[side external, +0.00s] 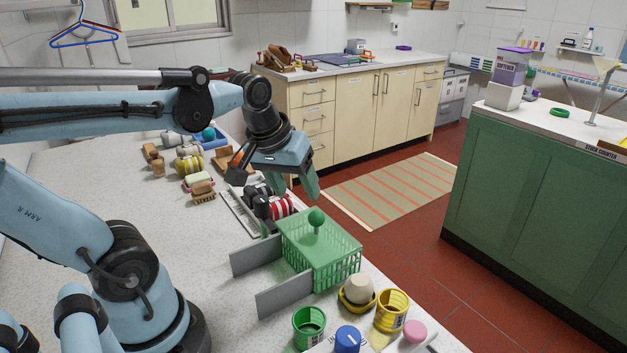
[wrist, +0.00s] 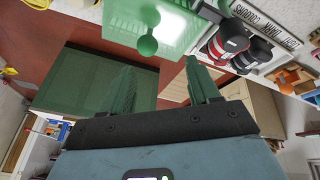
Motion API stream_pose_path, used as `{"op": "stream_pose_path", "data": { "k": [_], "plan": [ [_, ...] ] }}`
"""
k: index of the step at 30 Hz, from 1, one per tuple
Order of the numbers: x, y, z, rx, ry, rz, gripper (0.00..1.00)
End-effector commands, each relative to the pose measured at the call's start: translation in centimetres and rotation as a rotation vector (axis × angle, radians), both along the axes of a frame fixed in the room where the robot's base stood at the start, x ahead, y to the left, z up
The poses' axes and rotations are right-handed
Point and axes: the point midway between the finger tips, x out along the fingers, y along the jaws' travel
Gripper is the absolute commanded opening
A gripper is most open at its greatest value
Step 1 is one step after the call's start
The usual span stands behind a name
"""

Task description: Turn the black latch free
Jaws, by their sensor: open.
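My gripper (side external: 308,188) is open and empty, its green fingers pointing down above the far side of a green slatted basket. In the wrist view the two fingers (wrist: 160,66) stand apart with nothing between them. The basket (side external: 335,262) has a green ball knob (side external: 316,216) on top; the knob (wrist: 148,45) also shows in the wrist view, beyond the fingertips and apart from them. I cannot clearly make out a black latch. Black items (side external: 262,203) stand beside a red-and-white striped one on a tray next to the basket; they may or may not include it.
Two upright grey plates (side external: 284,296) stand left of the basket. Green (side external: 309,328) and yellow (side external: 391,310) cups, a blue-capped jar (side external: 348,340) and a pale rounded item (side external: 358,289) crowd its near side. Brushes and soap (side external: 198,181) lie farther back. The counter's left part is clear.

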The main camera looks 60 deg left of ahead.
Motion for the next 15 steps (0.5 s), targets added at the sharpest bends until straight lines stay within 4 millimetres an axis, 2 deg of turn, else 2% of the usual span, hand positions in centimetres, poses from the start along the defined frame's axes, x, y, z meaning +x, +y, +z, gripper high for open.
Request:
{"op": "stream_pose_path", "data": {
  "k": [1,6,10,15],
  "plan": [
    [0.0,2.0,0.9,-0.049,0.053,0.160,0.61],
    [-1.2,6.7,3.0,-0.184,0.208,0.634,0.61],
    [-2.1,8.8,4.0,-0.238,0.282,0.872,0.61],
    [-2.6,9.7,4.2,-0.261,0.316,0.983,0.61]
  ]
}}
